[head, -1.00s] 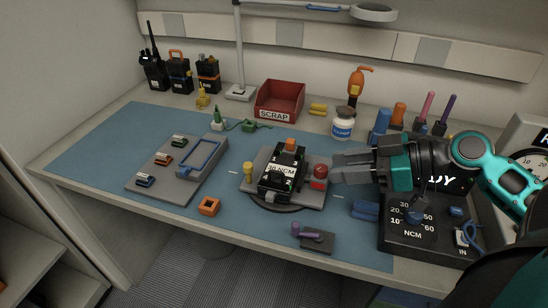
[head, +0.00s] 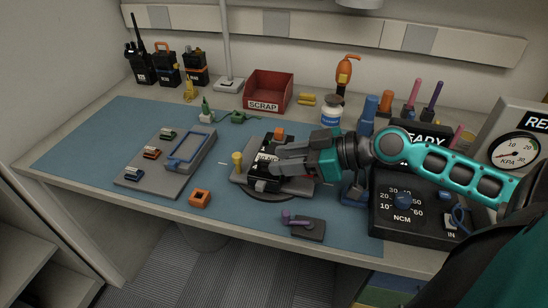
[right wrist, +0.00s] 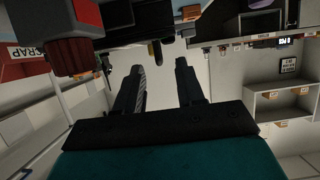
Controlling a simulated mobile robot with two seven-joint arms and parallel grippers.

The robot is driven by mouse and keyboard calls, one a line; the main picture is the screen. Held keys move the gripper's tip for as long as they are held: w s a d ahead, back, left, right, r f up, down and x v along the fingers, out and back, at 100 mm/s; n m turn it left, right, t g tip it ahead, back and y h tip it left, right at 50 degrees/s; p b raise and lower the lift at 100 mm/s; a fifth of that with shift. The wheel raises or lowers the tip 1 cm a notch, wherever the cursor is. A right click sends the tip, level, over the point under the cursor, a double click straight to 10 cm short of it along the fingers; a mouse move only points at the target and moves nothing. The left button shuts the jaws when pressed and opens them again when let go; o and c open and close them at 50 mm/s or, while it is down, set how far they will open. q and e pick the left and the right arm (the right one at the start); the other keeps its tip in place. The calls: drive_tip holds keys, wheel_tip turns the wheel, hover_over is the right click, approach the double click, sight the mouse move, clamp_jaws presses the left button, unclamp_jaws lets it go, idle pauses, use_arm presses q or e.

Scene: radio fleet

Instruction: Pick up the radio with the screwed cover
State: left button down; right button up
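A black radio (head: 262,184) sits in the grey holder (head: 242,181) on the blue mat, with an orange part (head: 280,133) at its far end. Its white label is partly covered by my right gripper (head: 274,161), which reaches over it from the right. In the right wrist view the two fingers of this gripper (right wrist: 162,75) stand apart with nothing visibly clamped between them. A dark shape (right wrist: 155,18) shows beyond the tips; I cannot tell for sure what it is. The cover screws are too small or hidden to see. My left gripper is out of view.
A red scrap bin (head: 268,91) is behind the holder. A grey tray (head: 148,178) lies left, an orange block (head: 200,198) and a purple-handled piece (head: 305,226) in front. A torque box (head: 412,228) stands right.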

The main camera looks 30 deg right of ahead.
sight(273, 160)
drive_tip(key=shift+x, duration=1.5)
drive_tip(key=shift+c, duration=0.3)
clamp_jaws()
drive_tip(key=shift+r, duration=0.1)
